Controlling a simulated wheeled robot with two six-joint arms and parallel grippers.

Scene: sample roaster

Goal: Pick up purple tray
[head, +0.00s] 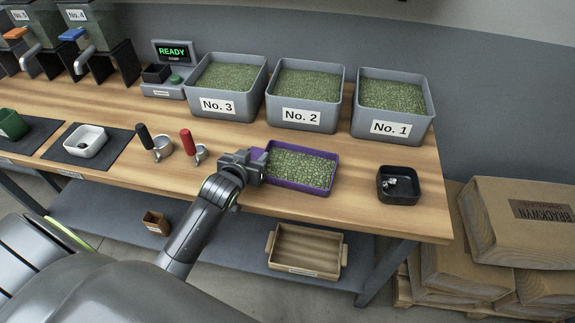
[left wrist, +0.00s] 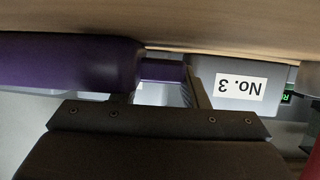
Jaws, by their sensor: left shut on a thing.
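The purple tray (head: 333,175), filled with green beans, is on the wooden table in front of the bins No. 3 and No. 2. My left gripper (head: 258,163) is at the tray's left end, shut on its edge. In the left wrist view the purple tray (left wrist: 70,62) fills the upper left, and a purple part of it passes between the fingers of my left gripper (left wrist: 165,88). I cannot tell whether the tray is clear of the table. My right gripper is not in view.
Grey bins No. 3 (head: 243,105), No. 2 (head: 322,117) and No. 1 (head: 408,129) stand behind the tray. A black box (head: 397,197) is to its right. Portafilters with a red handle (head: 187,143) and a black handle (head: 144,136) lie left of my gripper.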

